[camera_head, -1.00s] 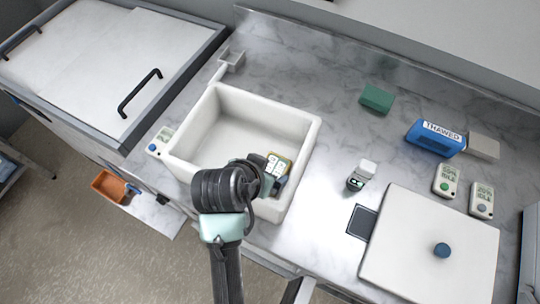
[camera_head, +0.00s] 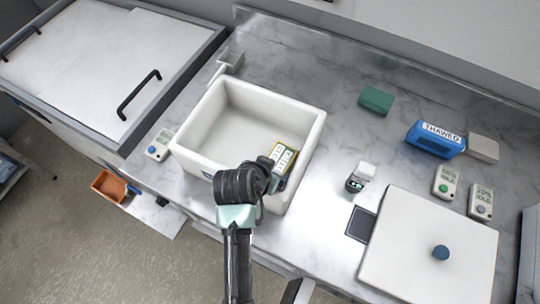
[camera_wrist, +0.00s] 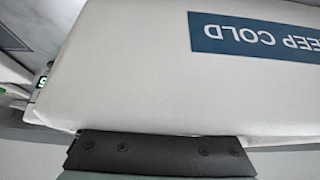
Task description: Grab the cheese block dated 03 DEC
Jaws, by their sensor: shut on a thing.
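A cheese block with a yellow-green edge and white labels (camera_head: 284,154) stands in the front right corner of the white bin (camera_head: 312,132) in the head view. Its date is too small to read. My gripper (camera_head: 272,180) is at the bin's front wall and appears shut on a block there. My wrist hides most of the grasp, and I cannot tell which block is held. In the wrist view a dark jaw part (camera_wrist: 160,154) lies along the bin's edge, beside the white outer wall (camera_wrist: 130,70) with its upside-down "KEEP COLD" label.
A white-capped device (camera_head: 358,178) and a dark square pad (camera_head: 361,223) stand right of the bin. A small timer (camera_head: 158,145) is left.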

